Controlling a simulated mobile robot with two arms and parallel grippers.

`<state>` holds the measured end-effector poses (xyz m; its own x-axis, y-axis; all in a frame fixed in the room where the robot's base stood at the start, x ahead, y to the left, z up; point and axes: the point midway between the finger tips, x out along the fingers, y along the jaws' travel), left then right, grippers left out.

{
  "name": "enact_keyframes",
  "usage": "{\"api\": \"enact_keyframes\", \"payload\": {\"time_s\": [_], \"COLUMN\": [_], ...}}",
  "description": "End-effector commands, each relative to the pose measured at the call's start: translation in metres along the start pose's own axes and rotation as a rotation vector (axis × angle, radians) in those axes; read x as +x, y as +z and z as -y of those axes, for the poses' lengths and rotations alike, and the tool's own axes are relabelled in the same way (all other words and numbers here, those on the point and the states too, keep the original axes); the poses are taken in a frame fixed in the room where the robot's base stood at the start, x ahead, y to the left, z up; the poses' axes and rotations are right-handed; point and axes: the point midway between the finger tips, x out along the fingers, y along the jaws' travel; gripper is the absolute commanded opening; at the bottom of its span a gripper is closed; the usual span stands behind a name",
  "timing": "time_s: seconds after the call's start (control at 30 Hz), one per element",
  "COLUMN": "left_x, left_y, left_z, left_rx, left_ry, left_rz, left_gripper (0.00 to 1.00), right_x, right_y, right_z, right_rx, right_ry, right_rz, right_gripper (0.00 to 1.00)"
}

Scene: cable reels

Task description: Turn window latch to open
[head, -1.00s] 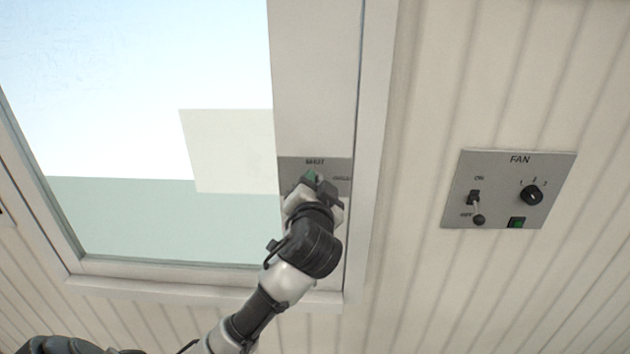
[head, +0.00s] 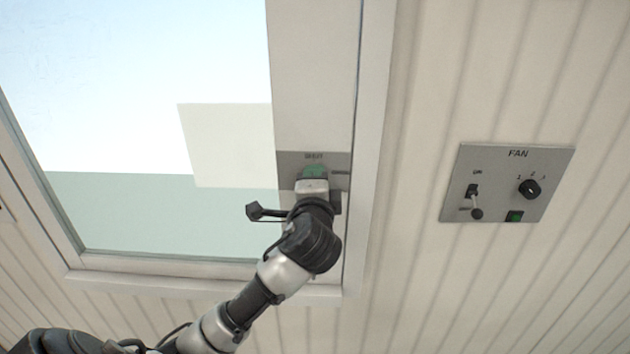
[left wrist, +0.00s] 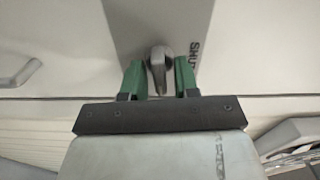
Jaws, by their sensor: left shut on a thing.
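The window latch is a small grey lever (left wrist: 160,62) on a grey plate (head: 292,160) on the window frame's right side. In the left wrist view the lever sits between the two green fingers of my left gripper (left wrist: 158,75), which is shut on it. The letters "SHU" show on the plate beside the lever, and the rest of the word is hidden. In the head view my left gripper (head: 314,172) covers the lever, so its angle cannot be told there. My right gripper is not in view.
The window pane (head: 120,220) fills the left, with a pale rectangle (head: 225,145) showing through it. A fan panel (head: 508,185) with a lever switch, knob and green button is on the plank wall to the right, clear of my arm.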

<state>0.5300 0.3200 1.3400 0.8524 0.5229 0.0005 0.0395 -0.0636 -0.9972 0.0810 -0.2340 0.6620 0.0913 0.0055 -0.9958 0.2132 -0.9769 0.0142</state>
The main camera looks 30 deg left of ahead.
Motion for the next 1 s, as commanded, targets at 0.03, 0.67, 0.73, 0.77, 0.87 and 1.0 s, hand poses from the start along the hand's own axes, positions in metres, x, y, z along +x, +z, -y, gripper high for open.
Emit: {"api": "enact_keyframes", "payload": {"time_s": [0.03, 0.67, 0.73, 0.77, 0.87, 1.0], "left_x": [0.0000, -0.0001, -0.0001, -0.0001, -0.0001, 0.0000], "left_y": [-0.0002, -0.0005, -0.0004, -0.0004, -0.0003, -0.0002], "left_z": [-0.0004, -0.0012, -0.0012, -0.0012, -0.0011, -0.0009], "left_rx": [0.020, 0.092, 0.092, 0.092, 0.091, 0.091], "left_ry": [0.001, 0.002, 0.002, 0.002, 0.002, 0.001], "left_rz": [-0.001, -0.001, -0.001, -0.001, -0.001, 0.000], "left_gripper": [0.07, 0.07, 0.07, 0.32, 0.38, 0.38], "right_x": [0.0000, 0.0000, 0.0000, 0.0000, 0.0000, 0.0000], "right_y": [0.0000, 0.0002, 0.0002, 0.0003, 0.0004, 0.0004], "right_z": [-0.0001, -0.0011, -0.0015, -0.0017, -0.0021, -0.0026], "right_rx": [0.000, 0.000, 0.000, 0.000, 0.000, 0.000], "right_ry": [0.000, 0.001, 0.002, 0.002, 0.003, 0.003], "right_rz": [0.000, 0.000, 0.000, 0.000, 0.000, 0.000], "right_gripper": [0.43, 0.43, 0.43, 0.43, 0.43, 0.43]}}
